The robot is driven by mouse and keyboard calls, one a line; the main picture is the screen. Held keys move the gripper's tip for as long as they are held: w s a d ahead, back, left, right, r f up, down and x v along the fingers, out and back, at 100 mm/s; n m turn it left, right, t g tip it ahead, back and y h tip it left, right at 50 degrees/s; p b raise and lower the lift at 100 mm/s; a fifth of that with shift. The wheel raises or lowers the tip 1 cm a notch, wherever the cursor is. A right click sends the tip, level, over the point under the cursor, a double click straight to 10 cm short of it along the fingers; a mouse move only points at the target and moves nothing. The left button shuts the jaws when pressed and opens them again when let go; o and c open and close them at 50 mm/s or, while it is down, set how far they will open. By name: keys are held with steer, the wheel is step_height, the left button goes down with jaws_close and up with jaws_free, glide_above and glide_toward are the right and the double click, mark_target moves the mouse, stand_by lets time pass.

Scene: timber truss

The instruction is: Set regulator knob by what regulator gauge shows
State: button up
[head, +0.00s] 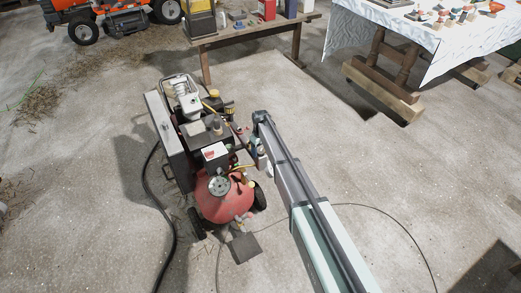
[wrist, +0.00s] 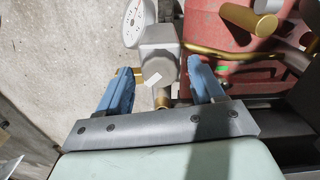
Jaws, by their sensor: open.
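The regulator gauge (wrist: 136,22) is a white round dial at the top of the wrist view, partly cut off; its needle is too small to read. Below it is the grey regulator knob (wrist: 160,70) with a pale mark on its face, above a brass fitting (wrist: 162,97). My gripper (wrist: 159,66) is open, with one blue finger on each side of the knob. A gap shows on both sides; I cannot tell the depth between fingers and knob.
The red tank (wrist: 232,45) and brass pipes lie close to the right finger. A dark hose (head: 155,195) and a thin cable (head: 400,228) lie on the concrete floor. A wooden bench (head: 255,32), a cloth-covered table (head: 375,28) and an orange mower (head: 85,32) stand behind.

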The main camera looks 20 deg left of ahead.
steer(key=c, duration=1.1)
steer(key=shift+o, duration=0.2)
